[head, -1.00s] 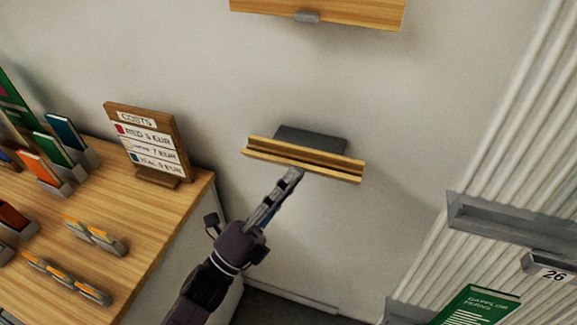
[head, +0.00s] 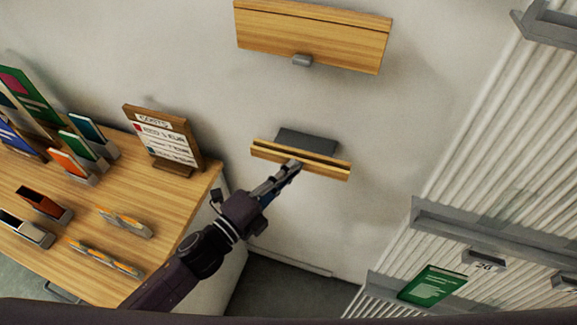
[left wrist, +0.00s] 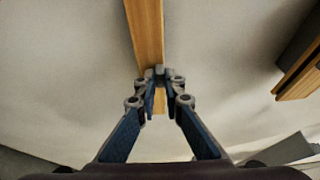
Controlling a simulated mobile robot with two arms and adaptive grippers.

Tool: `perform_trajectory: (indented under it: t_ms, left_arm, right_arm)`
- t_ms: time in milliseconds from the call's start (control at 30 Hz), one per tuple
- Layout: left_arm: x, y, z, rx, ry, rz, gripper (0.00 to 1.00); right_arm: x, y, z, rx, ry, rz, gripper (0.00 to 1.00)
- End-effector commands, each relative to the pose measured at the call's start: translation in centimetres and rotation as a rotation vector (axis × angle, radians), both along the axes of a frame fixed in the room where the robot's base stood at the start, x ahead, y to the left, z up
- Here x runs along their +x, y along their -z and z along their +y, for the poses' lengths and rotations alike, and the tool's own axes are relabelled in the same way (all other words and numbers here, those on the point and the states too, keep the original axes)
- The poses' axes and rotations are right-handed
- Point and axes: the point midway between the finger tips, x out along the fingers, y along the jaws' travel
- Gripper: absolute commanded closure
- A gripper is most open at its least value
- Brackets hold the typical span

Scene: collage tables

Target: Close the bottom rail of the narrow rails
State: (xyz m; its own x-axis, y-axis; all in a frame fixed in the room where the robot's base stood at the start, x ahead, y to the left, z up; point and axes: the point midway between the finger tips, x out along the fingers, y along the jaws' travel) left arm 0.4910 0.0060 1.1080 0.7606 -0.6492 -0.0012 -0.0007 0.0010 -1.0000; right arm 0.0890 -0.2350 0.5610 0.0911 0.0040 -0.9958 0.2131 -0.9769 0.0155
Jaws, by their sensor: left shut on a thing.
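The bottom rail (head: 275,156) is a narrow wooden strip low on the wall. Its front is folded out and down, with a dark grey panel (head: 307,141) showing behind it. My left gripper (head: 294,166) reaches up from below to the middle of the rail's front edge. In the left wrist view, the fingertips (left wrist: 159,76) are shut at the wooden strip (left wrist: 147,30), around a small grey piece that looks like the rail's handle. The fingers mostly hide it. My right gripper is not in view.
An upper wooden rail (head: 310,38) with a grey handle (head: 302,60) hangs above, its front flat. A wooden table (head: 120,185) with a price sign (head: 163,140) and card holders stands at left. Ribbed panels with grey ledges (head: 490,230) stand at right. Wall between the rails is bare.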

Motion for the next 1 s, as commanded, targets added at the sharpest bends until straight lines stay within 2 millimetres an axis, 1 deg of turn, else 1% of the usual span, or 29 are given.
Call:
perform_trajectory:
  t_ms: [33, 200, 700, 733, 867, 900, 1000]
  left_arm:
    - [0.07, -0.26, 0.02, 0.008, 0.001, 0.011, 1.00]
    - [0.17, -0.23, 0.00, 0.018, 0.000, 0.049, 1.00]
    - [0.22, -0.20, -0.04, 0.020, -0.001, 0.066, 1.00]
    - [0.22, -0.20, -0.04, 0.020, -0.001, 0.065, 0.90]
    - [0.21, -0.21, -0.05, 0.020, -0.001, 0.065, 0.76]
    - [0.21, -0.21, -0.05, 0.020, -0.001, 0.065, 0.74]
    - [0.20, -0.22, -0.06, 0.020, 0.000, 0.065, 0.74]
  right_arm:
    - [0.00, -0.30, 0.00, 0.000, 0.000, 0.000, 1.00]
    - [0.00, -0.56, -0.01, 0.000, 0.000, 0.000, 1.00]
    - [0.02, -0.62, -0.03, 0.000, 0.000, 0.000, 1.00]
    - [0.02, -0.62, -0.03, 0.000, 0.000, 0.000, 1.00]
    - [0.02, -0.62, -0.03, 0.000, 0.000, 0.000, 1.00]
    - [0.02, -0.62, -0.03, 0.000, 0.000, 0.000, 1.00]
    - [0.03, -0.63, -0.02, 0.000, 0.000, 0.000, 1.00]
